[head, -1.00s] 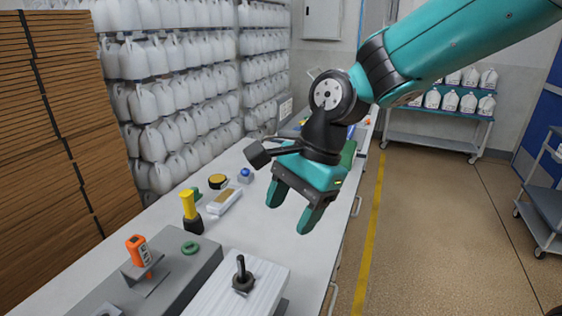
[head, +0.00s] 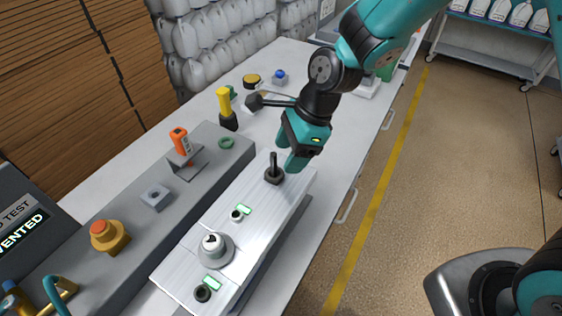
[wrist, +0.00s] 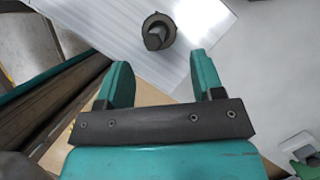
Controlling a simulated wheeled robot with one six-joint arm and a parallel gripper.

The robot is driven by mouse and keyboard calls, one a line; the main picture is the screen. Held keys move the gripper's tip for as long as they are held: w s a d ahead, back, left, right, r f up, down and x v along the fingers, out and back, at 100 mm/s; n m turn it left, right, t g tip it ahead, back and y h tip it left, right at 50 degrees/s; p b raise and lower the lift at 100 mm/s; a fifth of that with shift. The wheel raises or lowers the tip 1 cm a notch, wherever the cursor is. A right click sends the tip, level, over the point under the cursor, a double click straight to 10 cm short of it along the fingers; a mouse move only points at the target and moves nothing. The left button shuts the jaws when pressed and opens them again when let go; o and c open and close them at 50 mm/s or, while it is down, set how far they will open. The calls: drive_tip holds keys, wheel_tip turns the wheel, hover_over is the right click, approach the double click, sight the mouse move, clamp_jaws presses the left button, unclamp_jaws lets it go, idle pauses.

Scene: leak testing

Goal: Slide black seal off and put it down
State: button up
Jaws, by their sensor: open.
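A black seal (head: 274,178) sits around the foot of an upright dark post (head: 273,160) at the far end of the silver block (head: 250,218). In the wrist view the dark ring (wrist: 147,25) shows around the post, just beyond my fingertips and roughly centred between them. My gripper (head: 290,154) is open and empty, its fingers pointing down beside and above the post. In the wrist view both fingers of my gripper (wrist: 160,65) are spread apart, not touching the ring.
A yellow-handled tool (head: 225,102) stands behind. White table (head: 285,65) is partly free at the back.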

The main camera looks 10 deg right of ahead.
sight(278, 173)
drive_tip(key=shift+p+x, duration=0.3)
drive_tip(key=shift+x, duration=2.05)
drive_tip(key=shift+r, duration=0.1)
clamp_jaws()
drive_tip(key=shift+r+p, duration=4.25)
drive_tip(key=shift+r, duration=0.3)
drive_tip(key=shift+a+f, duration=0.1)
